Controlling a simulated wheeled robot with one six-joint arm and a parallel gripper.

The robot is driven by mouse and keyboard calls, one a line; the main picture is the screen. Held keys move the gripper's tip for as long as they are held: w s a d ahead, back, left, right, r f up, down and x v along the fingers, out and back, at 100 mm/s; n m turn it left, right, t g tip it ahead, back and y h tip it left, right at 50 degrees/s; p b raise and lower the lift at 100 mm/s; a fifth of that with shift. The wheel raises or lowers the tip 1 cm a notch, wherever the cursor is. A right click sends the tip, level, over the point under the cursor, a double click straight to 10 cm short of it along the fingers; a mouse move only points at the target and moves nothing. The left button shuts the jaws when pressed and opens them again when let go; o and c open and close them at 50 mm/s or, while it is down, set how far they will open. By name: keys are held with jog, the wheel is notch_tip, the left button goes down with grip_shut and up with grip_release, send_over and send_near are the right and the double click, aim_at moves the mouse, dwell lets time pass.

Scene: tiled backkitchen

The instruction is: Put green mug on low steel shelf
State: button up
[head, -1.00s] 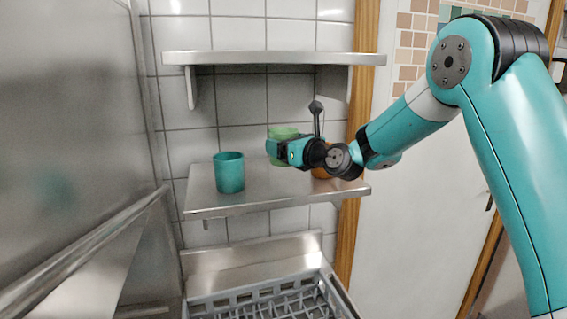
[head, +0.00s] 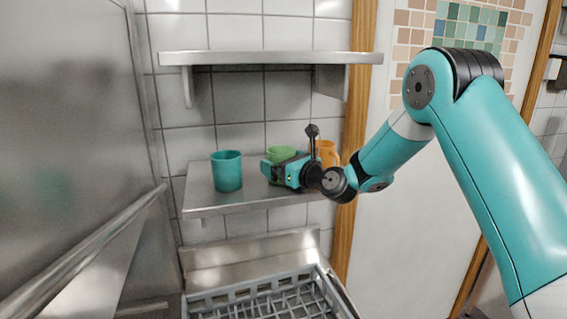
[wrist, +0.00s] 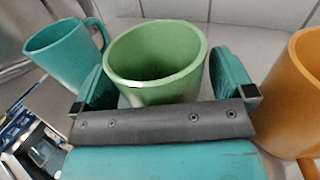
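The green mug (head: 281,153) is between the fingers of my gripper (head: 277,170), over the right half of the low steel shelf (head: 230,204).
A teal mug (head: 227,171) stands on the shelf to the left, and an orange mug (head: 328,152) to the right, partly behind my wrist. An upper steel shelf (head: 270,57) is above. A grey dish rack (head: 262,297) lies below.

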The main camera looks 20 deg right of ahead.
jog(key=shift+r, duration=0.1)
jog(key=b+v, duration=0.7)
jog(key=v, duration=0.4)
jog(key=s+a+f+n+g+y, duration=0.2)
jog(key=s+a+n+g, duration=0.9)
jog(key=n, duration=0.7)
jog(key=s+d+f+n+g+h, duration=0.1)
jog(key=s+f+n+g+h, duration=0.1)
jog(key=s+n, duration=0.8)
jog(key=s+f+n+g+h, duration=0.2)
jog(key=s+n+g+h, duration=0.1)
jog(key=s+n, duration=0.6)
jog(key=s, duration=0.4)
jog(key=shift+d+f+n+h, duration=0.15)
jog(key=shift+d+n+h, duration=0.15)
jog(key=shift+d+n, duration=0.1)
